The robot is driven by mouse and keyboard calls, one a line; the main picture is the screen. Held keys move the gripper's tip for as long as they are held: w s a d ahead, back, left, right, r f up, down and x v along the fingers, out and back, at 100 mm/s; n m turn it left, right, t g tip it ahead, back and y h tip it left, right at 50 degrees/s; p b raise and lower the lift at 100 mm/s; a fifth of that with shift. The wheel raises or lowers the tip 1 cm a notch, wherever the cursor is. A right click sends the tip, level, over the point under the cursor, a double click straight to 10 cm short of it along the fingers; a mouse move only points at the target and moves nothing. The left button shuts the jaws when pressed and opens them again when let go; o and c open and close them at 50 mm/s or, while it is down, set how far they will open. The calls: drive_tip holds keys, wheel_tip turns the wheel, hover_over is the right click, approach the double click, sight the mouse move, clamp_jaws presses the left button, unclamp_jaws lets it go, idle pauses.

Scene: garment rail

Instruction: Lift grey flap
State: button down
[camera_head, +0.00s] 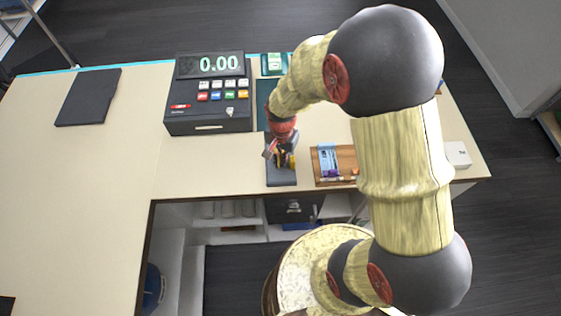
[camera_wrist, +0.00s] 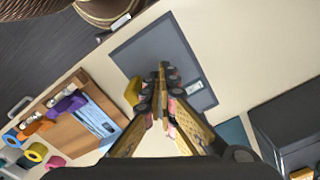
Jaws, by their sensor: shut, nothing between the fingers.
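A flat grey panel, which looks like the grey flap (camera_head: 281,177), lies on the table near its front edge. It also shows in the wrist view (camera_wrist: 148,42) as a dark grey rectangle with a small pale label at one side. My gripper (camera_head: 282,160) is over the panel, fingers together and empty. A small yellow piece (camera_wrist: 132,92) sits beside the fingers. I cannot tell whether the fingertips touch the panel.
A cash register (camera_head: 208,100) reading 0.00 stands behind and left. A wooden tray (camera_head: 347,155) with a blue-white card lies right of the panel; the wrist view shows coloured rolls (camera_wrist: 36,152) by it. A black folder (camera_head: 88,97) lies far left. The left tabletop is mostly clear.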

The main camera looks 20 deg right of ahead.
drive_tip(key=shift+d, duration=0.15)
drive_tip(key=shift+s+d, duration=0.25)
drive_tip(key=shift+d, duration=0.3)
drive_tip(key=shift+s+d, duration=0.2)
drive_tip(key=shift+d, duration=0.35)
drive_tip(key=shift+s+d+f, duration=0.25)
drive_tip(key=shift+s+d, duration=0.55)
drive_tip(key=shift+d, duration=0.25)
drive_tip(key=shift+s+d, duration=0.15)
drive_tip(key=shift+d, duration=0.35)
drive_tip(key=shift+d+f, duration=0.1)
drive_tip(key=shift+d, duration=0.1)
drive_tip(key=shift+w+a+r+p, duration=0.15)
drive_tip(key=shift+r+p, duration=0.45)
drive_tip(key=shift+r, duration=0.1)
drive_tip(key=shift+w+a+r+p, duration=0.1)
drive_tip(key=shift+r+p, duration=0.45)
drive_tip(key=shift+r, duration=0.15)
wheel_tip(320, 180, up, 7)
drive_tip(key=d+p, duration=0.1)
drive_tip(key=p, duration=0.3)
drive_tip(key=shift+p, duration=0.4)
